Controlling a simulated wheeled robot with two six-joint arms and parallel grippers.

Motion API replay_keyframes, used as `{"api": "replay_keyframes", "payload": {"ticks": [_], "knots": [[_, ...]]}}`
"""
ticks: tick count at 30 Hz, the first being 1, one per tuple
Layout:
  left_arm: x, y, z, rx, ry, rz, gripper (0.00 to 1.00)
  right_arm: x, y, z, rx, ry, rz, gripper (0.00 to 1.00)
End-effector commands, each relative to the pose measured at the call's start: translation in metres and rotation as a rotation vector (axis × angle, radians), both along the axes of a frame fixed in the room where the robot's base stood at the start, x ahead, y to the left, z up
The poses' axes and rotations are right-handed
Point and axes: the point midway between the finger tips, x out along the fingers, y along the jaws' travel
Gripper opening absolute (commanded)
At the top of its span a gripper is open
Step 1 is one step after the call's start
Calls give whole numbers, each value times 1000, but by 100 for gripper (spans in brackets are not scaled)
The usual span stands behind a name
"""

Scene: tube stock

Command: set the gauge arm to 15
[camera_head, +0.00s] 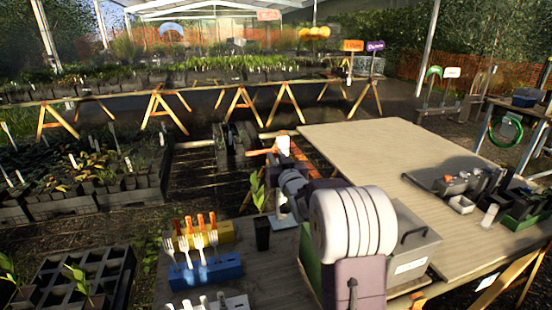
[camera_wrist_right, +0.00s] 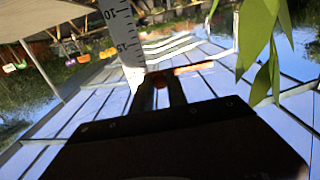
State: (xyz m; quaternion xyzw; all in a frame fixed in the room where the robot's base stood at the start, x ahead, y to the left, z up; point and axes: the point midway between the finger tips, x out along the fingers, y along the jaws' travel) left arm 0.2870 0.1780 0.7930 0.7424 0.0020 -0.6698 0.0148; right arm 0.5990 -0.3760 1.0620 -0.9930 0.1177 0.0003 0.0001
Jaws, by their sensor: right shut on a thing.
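The gauge shows in the right wrist view as a pale scale plate (camera_wrist_right: 118,30) with dark ticks and the figures 10 and 15. The orange-red gauge arm (camera_wrist_right: 192,68) reaches from the plate's end near 15 toward the right. My right gripper (camera_wrist_right: 160,88) is shut on the arm, with a bit of red between its fingertips. In the head view the orange arm (camera_head: 260,152) sticks out left beyond my right wrist, which hides much of the gauge. The exact reading cannot be told. My left gripper is not in view.
A leafy seedling (camera_head: 257,190) stands close to my right wrist and its leaves show in the wrist view (camera_wrist_right: 262,50). A black pot (camera_head: 262,234), a blue fork holder (camera_head: 205,272) and a grey box (camera_head: 412,245) stand nearby.

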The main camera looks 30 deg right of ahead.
Motion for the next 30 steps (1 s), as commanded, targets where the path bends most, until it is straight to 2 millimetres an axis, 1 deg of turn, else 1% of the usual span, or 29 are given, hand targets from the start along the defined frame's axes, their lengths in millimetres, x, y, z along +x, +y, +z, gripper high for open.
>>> {"api": "replay_keyframes", "payload": {"ticks": [17,20,27,30], "knots": [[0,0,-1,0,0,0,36,0,0,-1,0,0,0,0],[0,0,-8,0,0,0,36,0,0,-9,0,0,0,0],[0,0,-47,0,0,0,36,0,0,-52,0,1,0,0],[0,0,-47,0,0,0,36,0,0,-53,-1,0,0,0]]}}
